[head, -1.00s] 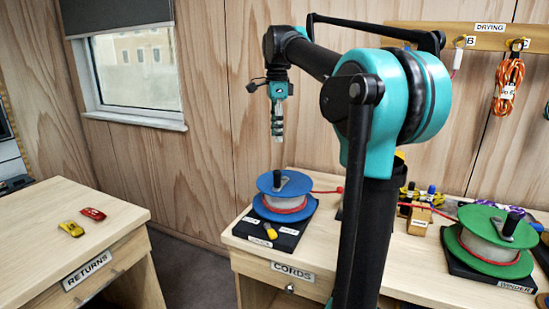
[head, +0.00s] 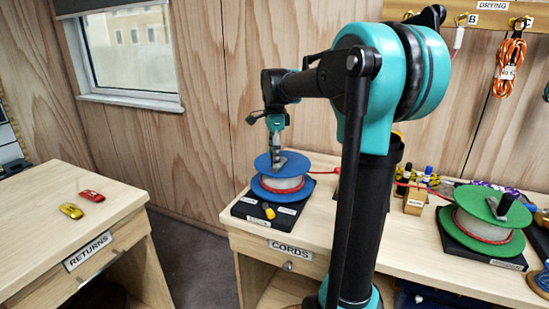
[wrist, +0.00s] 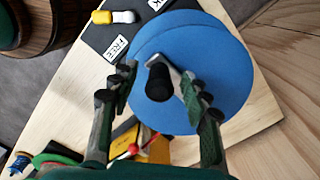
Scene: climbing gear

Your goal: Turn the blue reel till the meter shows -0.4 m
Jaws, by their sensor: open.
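The blue reel (head: 297,163) sits on a black base at the left end of the bench, with pale and red cord wound on it. In the wrist view its blue top disc (wrist: 215,65) fills the middle. A black crank knob (wrist: 159,82) stands up from a grey crank arm. My gripper (head: 277,160) is over the reel, pointing down. Its fingers (wrist: 158,88) are apart, one on each side of the knob; I cannot tell whether they touch it. A yellow-and-white lever (head: 268,211) is on the base, by a "FREE" label (wrist: 117,49). No meter reading is legible.
A green reel (head: 489,213) stands at the right of the bench, with small items between the reels. The returns table (head: 115,205) at left holds a yellow and a red carabiner-like piece. Orange cord (head: 511,57) hangs on the wall.

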